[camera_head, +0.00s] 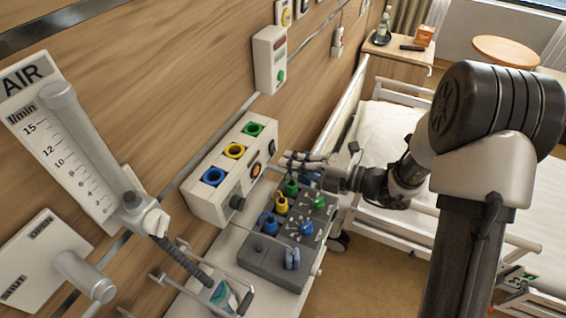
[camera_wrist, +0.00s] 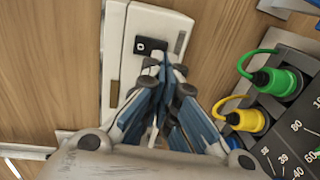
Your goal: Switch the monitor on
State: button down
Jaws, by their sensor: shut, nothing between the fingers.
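A white box (camera_head: 203,203) with green, yellow and blue round sockets sits against the wall. No screen shows, so I cannot tell for sure that this box is the monitor. My gripper (camera_head: 284,161) is beside the box's right part, over the grey unit. In the wrist view my gripper (camera_wrist: 166,62) is shut and empty, its tips in front of a white panel (camera_wrist: 116,45) with a black square fitting (camera_wrist: 151,46). The tips overlap the panel; I cannot tell whether they touch it.
A grey unit (camera_head: 262,262) with green, yellow and blue plugs lies close below my gripper. A small white wall box (camera_head: 265,50) with a red display and green button hangs above. An AIR flowmeter (camera_head: 85,140) is at left, a bed (camera_head: 385,125) at right.

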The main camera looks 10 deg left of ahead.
aim_at(268, 156)
jog(key=shift+x, duration=1.15)
jog(key=shift+a+p, duration=0.25)
jog(key=shift+p, duration=0.2)
jog(key=shift+w+a, duration=0.1)
jog(key=shift+f, duration=0.15)
jog(key=shift+d, duration=0.35)
jog(key=s+d+f+p, duration=0.1)
jog(key=s+d+p, duration=0.2)
jog(key=d, duration=0.9)
jog(key=shift+s+d+f, duration=0.3)
jog(key=shift+s+f, duration=0.05)
jog(key=shift+s, duration=0.25)
